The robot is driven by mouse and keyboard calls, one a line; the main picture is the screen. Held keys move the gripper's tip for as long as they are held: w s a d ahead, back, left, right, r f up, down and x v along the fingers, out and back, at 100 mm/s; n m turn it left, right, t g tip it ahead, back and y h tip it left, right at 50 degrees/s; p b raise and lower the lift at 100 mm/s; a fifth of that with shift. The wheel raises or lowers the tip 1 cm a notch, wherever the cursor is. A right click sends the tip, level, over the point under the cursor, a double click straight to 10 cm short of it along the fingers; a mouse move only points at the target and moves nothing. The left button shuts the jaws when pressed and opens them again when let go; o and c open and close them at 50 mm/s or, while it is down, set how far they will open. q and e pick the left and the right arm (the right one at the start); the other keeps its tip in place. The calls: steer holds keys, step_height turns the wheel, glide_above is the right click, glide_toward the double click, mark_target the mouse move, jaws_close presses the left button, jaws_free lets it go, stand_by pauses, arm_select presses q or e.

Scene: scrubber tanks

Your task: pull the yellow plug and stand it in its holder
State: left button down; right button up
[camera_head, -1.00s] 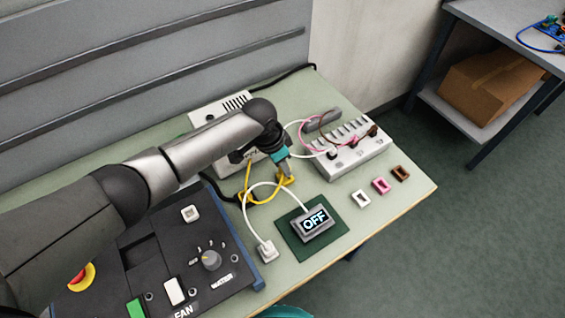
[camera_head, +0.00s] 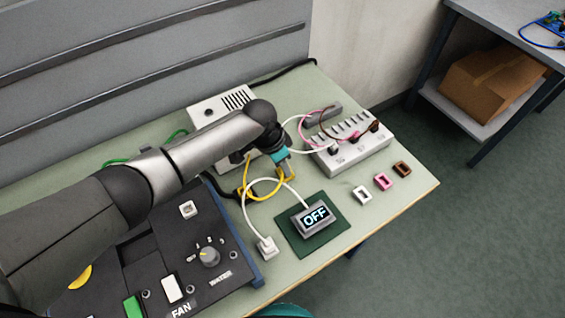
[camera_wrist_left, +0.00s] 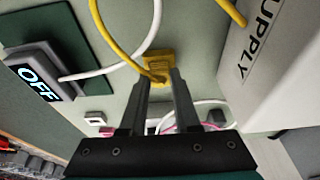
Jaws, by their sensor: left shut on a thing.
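The yellow plug (camera_wrist_left: 157,68) is at my left gripper's fingertips, with its yellow cable (camera_wrist_left: 109,48) curving up from it in the left wrist view. My left gripper (camera_wrist_left: 159,80) is shut on it, low over the table beside the display pad. More yellow shows between the fingers; I cannot tell whether it is plug or holder. In the head view the left gripper (camera_head: 285,170) hides most of the plug, and its cable (camera_head: 266,199) loops left. I cannot clearly make out a yellow holder. My right gripper is not in view.
The OFF display (camera_head: 314,215) sits on a green pad, with a white plug (camera_head: 266,247) nearby. A white power strip (camera_head: 350,153) stands to the right. White (camera_head: 362,196), pink (camera_head: 382,182) and brown (camera_head: 402,169) holders lie near the right edge. A control panel (camera_head: 185,258) is at front left.

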arm_select(q)
steer(key=shift+c, duration=0.4)
jaws_free()
stand_by(0.4)
step_height(320, 180, up, 8)
steer(key=p, duration=0.8)
steer(key=shift+r+p, duration=0.25)
steer(key=shift+p, duration=0.1)
